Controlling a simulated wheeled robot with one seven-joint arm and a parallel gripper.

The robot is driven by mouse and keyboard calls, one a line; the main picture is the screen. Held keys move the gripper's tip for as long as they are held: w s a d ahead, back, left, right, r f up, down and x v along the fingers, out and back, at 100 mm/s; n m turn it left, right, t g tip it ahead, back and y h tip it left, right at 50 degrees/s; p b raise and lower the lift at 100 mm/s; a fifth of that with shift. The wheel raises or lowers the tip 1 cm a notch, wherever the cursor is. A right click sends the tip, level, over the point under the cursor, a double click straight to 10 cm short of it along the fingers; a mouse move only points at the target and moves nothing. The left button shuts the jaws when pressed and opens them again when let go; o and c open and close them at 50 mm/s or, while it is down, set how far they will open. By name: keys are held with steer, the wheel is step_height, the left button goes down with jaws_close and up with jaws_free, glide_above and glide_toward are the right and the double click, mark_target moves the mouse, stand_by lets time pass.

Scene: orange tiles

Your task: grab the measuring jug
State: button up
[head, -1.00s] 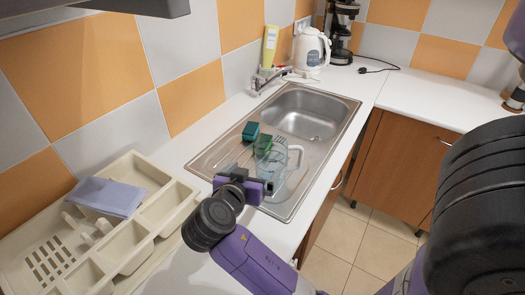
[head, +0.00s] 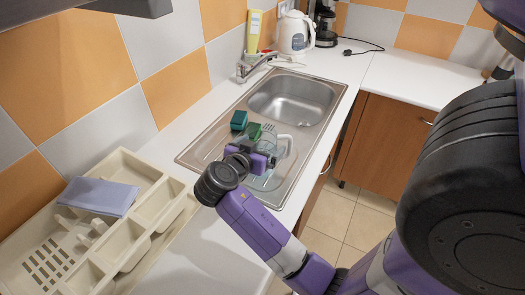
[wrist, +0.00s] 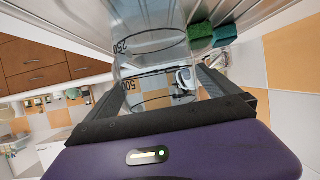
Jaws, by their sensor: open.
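The measuring jug (head: 282,149) is clear plastic with a handle on its right side and stands on the sink's drainboard. In the head view my gripper (head: 265,152) partly covers it. In the wrist view the jug (wrist: 150,62), with its 250 and 500 marks, fills the space ahead of and between the fingers of my open gripper (wrist: 163,92). I cannot tell whether either finger touches it.
A teal sponge (head: 239,120) and a green sponge (head: 254,131) lie close beside the jug. The metal sink (head: 292,100) with its tap (head: 250,68) is behind. A cutlery tray (head: 122,222) with a cloth (head: 100,197) is at left. A white kettle (head: 295,33) stands farther back.

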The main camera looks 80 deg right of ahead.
steer(key=c, duration=1.1)
steer(key=shift+c, duration=0.8)
steer(key=shift+r, duration=0.1)
